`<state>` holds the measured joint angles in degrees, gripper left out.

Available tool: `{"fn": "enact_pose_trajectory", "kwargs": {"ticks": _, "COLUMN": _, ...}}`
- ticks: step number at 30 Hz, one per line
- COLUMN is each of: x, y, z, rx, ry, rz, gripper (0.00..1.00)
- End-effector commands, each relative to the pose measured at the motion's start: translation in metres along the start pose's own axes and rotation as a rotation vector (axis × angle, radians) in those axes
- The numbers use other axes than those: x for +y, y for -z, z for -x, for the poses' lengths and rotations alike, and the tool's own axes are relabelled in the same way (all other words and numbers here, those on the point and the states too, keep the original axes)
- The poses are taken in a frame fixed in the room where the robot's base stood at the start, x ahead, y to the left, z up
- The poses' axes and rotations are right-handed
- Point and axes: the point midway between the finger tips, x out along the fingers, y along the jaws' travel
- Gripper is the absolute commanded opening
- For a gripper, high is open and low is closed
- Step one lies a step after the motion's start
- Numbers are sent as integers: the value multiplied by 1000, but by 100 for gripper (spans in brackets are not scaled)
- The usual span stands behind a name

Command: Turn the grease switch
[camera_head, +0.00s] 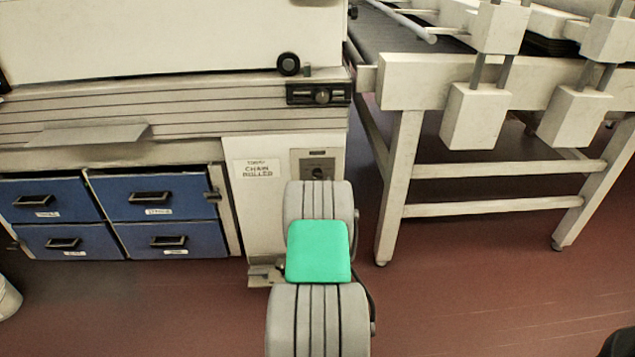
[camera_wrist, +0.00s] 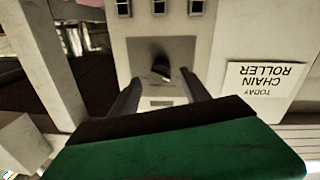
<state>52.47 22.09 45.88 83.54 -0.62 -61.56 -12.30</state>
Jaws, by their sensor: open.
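The grease switch (camera_head: 317,172) is a dark rotary knob on a small grey plate on the white cabinet front, just right of the paper sign. In the wrist view the knob (camera_wrist: 161,72) sits in the middle of its grey plate, and the picture is upside down. My gripper (camera_wrist: 160,88) is open, with one dark finger on each side below the knob in the picture. The knob stands between and just beyond the fingertips; I cannot tell whether either finger touches it. In the head view my arm hides the fingers and the area below the plate.
A paper sign reading "TODAY CHAIN ROLLER" (camera_head: 257,182) is beside the switch plate. Blue drawers (camera_head: 150,196) are at the left. A black latch-like fitting (camera_head: 319,93) is above the plate. A white-legged conveyor frame (camera_head: 400,185) stands at the right, with open red floor beneath.

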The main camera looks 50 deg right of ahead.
Motion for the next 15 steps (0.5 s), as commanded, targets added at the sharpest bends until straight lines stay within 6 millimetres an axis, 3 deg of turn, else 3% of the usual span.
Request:
{"fn": "enact_pose_trajectory", "kwargs": {"ticks": 6, "x": -1, "y": -1, "z": -29, "rx": 1, "ry": 1, "rz": 0, "gripper": 55}}
{"fn": "enact_pose_trajectory", "kwargs": {"ticks": 15, "x": -1, "y": 1, "z": -31, "rx": -1, "ry": 2, "rz": 0, "gripper": 52}}
